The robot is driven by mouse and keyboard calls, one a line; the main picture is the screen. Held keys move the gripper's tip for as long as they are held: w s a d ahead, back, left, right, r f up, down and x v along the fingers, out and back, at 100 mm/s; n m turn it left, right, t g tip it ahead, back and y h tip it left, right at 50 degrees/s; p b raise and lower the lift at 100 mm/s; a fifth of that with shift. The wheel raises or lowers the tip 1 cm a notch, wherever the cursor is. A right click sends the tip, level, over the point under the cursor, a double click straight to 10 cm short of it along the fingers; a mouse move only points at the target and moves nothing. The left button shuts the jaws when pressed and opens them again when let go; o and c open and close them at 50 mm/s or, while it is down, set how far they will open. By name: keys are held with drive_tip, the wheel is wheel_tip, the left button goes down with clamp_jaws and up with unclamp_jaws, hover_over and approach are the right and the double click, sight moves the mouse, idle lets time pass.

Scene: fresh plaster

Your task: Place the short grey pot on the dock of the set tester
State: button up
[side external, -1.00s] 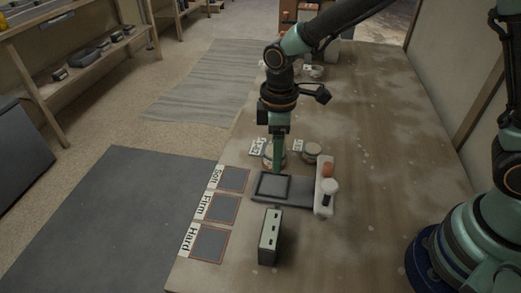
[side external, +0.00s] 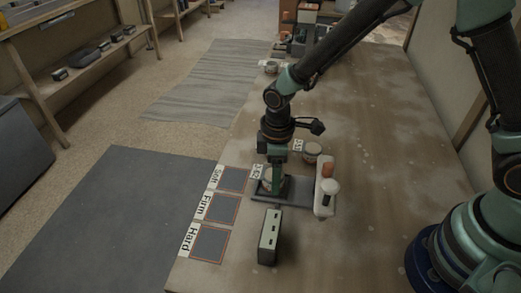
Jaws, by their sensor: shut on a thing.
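My gripper (side external: 276,184) points down and is shut on a small pot (side external: 267,184), which shows partly beside the fingers, with a white tag (side external: 257,171) next to it. The pot is at the dark square dock of the set tester (side external: 296,189) and hides most of it. I cannot tell whether its base touches the dock. The tester's pale console (side external: 325,198) stands at the right with an orange part and a white round part. Another pot (side external: 312,151) with a white tag (side external: 298,145) stands behind the tester.
Three dark square pads labelled Soft (side external: 233,179), Firm (side external: 222,208) and Hard (side external: 210,243) line the left table edge. A grey-green box (side external: 270,238) stands in front of the tester. Another pot (side external: 271,67) stands far back. The table's right side is clear.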

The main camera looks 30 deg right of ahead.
drive_tip(key=o, duration=1.4)
drive_tip(key=shift+o, duration=0.2)
wheel_tip(320, 180, up, 12)
drive_tip(key=s+d+r+m+t, duration=0.2)
drive_tip(key=s+d+r+m, duration=0.2)
drive_tip(key=d, duration=0.4)
drive_tip(key=s+d+r+m+t, duration=0.3)
drive_tip(key=s+d+r+m, duration=0.1)
drive_tip(key=d+r+m, duration=0.3)
drive_tip(key=shift+s+d+t, duration=0.3)
drive_tip(key=shift+s+d, duration=0.1)
drive_tip(key=shift+d, duration=0.1)
